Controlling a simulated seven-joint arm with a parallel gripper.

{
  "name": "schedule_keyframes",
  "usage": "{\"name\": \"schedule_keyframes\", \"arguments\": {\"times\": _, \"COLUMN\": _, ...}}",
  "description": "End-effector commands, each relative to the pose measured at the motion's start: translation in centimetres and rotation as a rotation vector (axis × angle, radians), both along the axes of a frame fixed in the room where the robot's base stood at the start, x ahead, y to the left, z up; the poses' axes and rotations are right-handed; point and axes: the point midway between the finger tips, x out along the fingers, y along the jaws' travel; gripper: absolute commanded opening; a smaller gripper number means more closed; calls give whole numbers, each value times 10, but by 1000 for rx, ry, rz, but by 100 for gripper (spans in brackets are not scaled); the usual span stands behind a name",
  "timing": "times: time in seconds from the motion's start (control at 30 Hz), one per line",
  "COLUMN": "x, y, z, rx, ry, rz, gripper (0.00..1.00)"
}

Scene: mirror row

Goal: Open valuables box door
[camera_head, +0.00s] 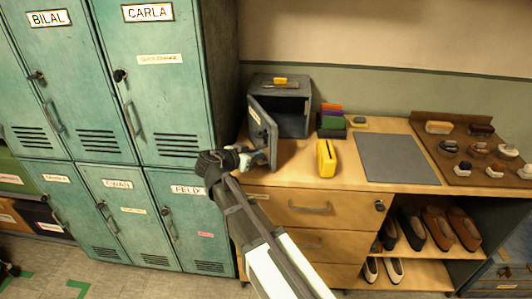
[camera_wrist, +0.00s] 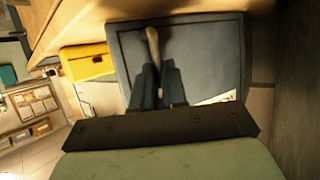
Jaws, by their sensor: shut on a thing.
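The valuables box (camera_head: 292,108) is a dark grey box at the back left of the wooden counter. Its door (camera_head: 263,128) is swung open toward the front and shows part of the dark inside. The door fills the middle of the wrist view as a grey panel (camera_wrist: 205,60). My gripper (camera_head: 260,157) is at the door's lower front part. In the wrist view my gripper (camera_wrist: 156,72) has its fingers close together on a pale bar, the door handle (camera_wrist: 153,45). The fingers partly hide the handle.
Green lockers (camera_head: 160,90) stand close on the left. A yellow object (camera_head: 326,158) stands on the counter right of the door, with a small coloured stack (camera_head: 331,122) behind it. A grey mat (camera_head: 397,158) and a brown shoe-care board (camera_head: 470,150) lie further right.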

Motion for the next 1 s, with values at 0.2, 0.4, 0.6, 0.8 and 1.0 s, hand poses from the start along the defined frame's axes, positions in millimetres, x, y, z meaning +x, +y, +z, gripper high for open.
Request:
{"name": "schedule_keyframes", "arguments": {"times": 0.2, "x": 2, "y": 34, "z": 0, "rx": -2, "ry": 0, "rz": 16, "gripper": 0}}
{"name": "schedule_keyframes", "arguments": {"times": 0.4, "x": 2, "y": 48, "z": 1, "rx": -3, "ry": -1, "rz": 14, "gripper": 0}}
{"name": "schedule_keyframes", "arguments": {"times": 0.6, "x": 3, "y": 54, "z": 1, "rx": -4, "ry": -2, "rz": 13, "gripper": 0}}
{"name": "schedule_keyframes", "arguments": {"times": 0.8, "x": 3, "y": 54, "z": 1, "rx": -5, "ry": -2, "rz": 11, "gripper": 0}}
{"name": "schedule_keyframes", "arguments": {"times": 1.0, "x": 4, "y": 54, "z": 2, "rx": -7, "ry": -3, "rz": 11, "gripper": 0}}
